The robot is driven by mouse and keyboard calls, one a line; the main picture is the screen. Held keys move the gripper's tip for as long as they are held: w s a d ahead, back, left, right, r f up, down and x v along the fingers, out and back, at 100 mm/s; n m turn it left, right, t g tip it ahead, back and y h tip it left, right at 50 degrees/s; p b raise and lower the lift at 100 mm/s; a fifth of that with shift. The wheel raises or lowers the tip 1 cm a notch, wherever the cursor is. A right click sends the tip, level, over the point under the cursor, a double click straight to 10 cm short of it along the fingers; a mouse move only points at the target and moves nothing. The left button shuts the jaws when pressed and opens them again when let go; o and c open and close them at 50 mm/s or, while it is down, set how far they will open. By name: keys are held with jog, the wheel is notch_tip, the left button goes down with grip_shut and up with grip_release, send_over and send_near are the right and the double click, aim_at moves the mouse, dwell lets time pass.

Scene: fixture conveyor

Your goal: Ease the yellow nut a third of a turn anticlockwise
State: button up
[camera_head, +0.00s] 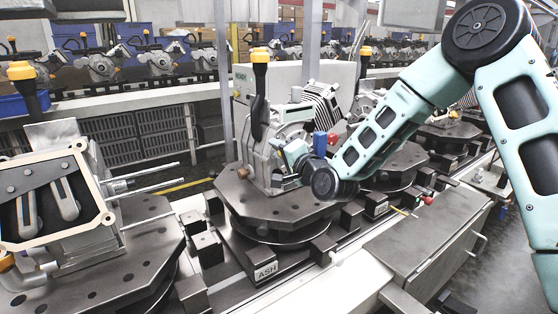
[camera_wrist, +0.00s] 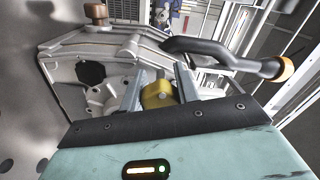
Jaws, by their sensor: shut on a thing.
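The yellow nut (camera_wrist: 158,94) shows in the wrist view, on the near side of a grey cast housing (camera_wrist: 95,75). My gripper (camera_wrist: 160,92) has its two grey fingers on either side of the nut, shut on it. In the head view my gripper (camera_head: 290,168) reaches in from the right, low against the housing (camera_head: 268,150) on the middle fixture. The nut is hidden there behind my gripper and wrist.
Another fixture (camera_head: 60,200) stands left. A grey cabinet (camera_head: 425,240) is at right.

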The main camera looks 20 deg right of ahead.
jog(key=n+b, duration=0.4)
jog(key=n, duration=0.1)
jog(key=shift+f, duration=0.3)
jog(key=shift+n+b, duration=0.3)
jog(key=o, duration=1)
jog(key=shift+r, duration=0.1)
jog(key=shift+b+v, duration=6.4)
jog(key=shift+v, duration=2.3)
